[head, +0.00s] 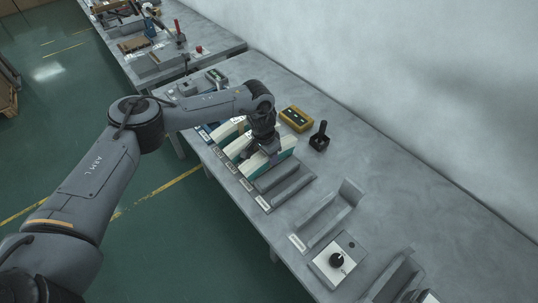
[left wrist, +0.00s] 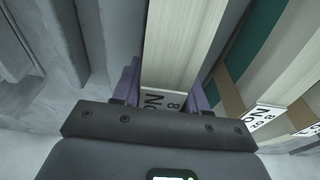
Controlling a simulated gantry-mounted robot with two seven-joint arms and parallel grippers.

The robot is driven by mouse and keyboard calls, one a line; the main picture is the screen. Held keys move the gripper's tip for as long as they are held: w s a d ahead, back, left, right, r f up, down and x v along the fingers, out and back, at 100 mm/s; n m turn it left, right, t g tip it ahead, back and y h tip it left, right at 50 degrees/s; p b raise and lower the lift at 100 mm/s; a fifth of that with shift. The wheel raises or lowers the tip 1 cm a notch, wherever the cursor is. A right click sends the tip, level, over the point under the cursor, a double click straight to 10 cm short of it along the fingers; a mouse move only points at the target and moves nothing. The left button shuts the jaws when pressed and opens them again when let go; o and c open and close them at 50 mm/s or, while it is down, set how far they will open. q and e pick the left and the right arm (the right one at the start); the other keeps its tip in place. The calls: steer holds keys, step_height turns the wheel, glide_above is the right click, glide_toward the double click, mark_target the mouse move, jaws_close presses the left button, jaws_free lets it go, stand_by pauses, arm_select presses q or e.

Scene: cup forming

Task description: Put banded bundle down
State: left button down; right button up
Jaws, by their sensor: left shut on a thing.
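A long cream bundle (head: 285,148) with teal sides lies across the bench under my left gripper (head: 265,147). In the left wrist view the bundle (left wrist: 180,45) runs away from the jaws, with a white number label at its near end. My left gripper (left wrist: 165,92) is shut on it, one purple finger on each side. The gripper and wrist hide the bundle's middle in the head view. Grey slots (head: 282,180) lie beside the bundle, empty. Whether the bundle touches a slot floor cannot be told. My right gripper is not in view.
Other similar bundles (head: 232,132) stand close on the far side; one with a brown band (left wrist: 268,85) shows in the left wrist view. A yellow box (head: 296,118) and a black-handled tool (head: 320,137) sit behind. A grey angled tray (head: 330,215) and a black-knobbed plate (head: 338,260) stand nearer.

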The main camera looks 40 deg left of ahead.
arm_select(q)
steer(key=c, duration=0.6)
jaws_free()
